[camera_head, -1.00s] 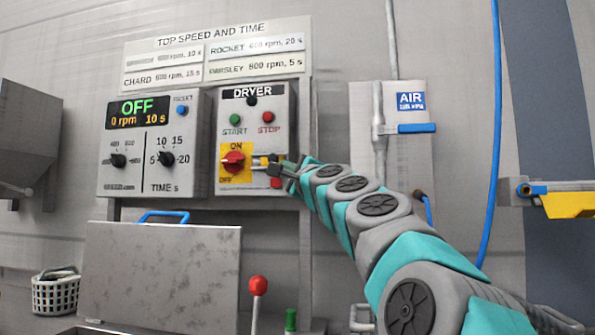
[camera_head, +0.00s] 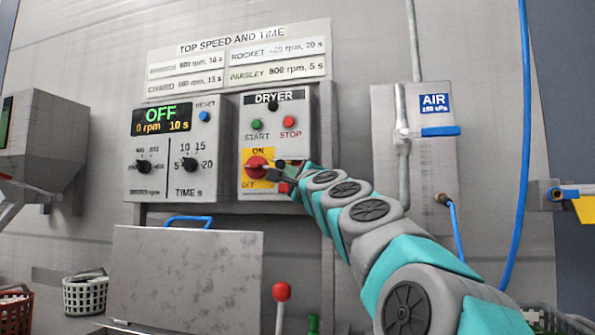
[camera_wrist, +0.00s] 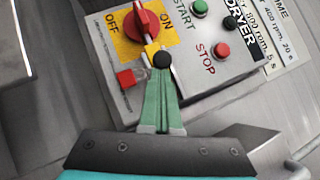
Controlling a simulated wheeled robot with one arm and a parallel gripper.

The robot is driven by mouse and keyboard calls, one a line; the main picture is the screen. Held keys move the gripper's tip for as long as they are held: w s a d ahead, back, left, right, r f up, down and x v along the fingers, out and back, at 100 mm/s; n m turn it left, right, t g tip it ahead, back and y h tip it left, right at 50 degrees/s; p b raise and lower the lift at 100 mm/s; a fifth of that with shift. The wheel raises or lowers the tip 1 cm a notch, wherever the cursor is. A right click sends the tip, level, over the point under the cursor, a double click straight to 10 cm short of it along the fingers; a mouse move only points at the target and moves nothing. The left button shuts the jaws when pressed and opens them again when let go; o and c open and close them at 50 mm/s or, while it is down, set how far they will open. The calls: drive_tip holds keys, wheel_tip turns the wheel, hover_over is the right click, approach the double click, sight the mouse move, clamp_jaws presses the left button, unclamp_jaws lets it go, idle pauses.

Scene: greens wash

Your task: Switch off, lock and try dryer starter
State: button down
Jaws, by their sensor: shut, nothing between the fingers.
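The grey dryer starter box (camera_head: 308,125) has a red rotary switch (camera_head: 256,165) on a yellow ON/OFF plate (camera_head: 248,154). In the wrist view the red switch (camera_wrist: 143,19) has a white mark on its handle, on the side towards my gripper. My gripper (camera_head: 271,173) is shut and empty, just right of and slightly below the switch. In the wrist view its dark tip (camera_wrist: 161,61) overlaps the plate's edge; I cannot tell whether it touches. A red block (camera_wrist: 130,78) sits by the plate's corner. The green START button (camera_head: 256,125) and red STOP button (camera_head: 289,122) are above.
The speed and time panel (camera_head: 133,180) on the left reads OFF, 0 rpm, 10 s. A steel lid (camera_head: 185,270) with a blue handle stands below, with a red-knobbed lever (camera_head: 281,292) beside it. An air valve panel (camera_head: 440,160) is on the right.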

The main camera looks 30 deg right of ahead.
drive_tip(key=shift+w+a, duration=0.1)
drive_tip(key=shift+a, duration=0.1)
drive_tip(key=d+b+v, duration=0.2)
drive_tip(key=v, duration=1.1)
drive_tip(key=shift+s+d+f, duration=0.2)
drive_tip(key=shift+d+f, duration=0.2)
drive_tip(key=shift+d, duration=0.25)
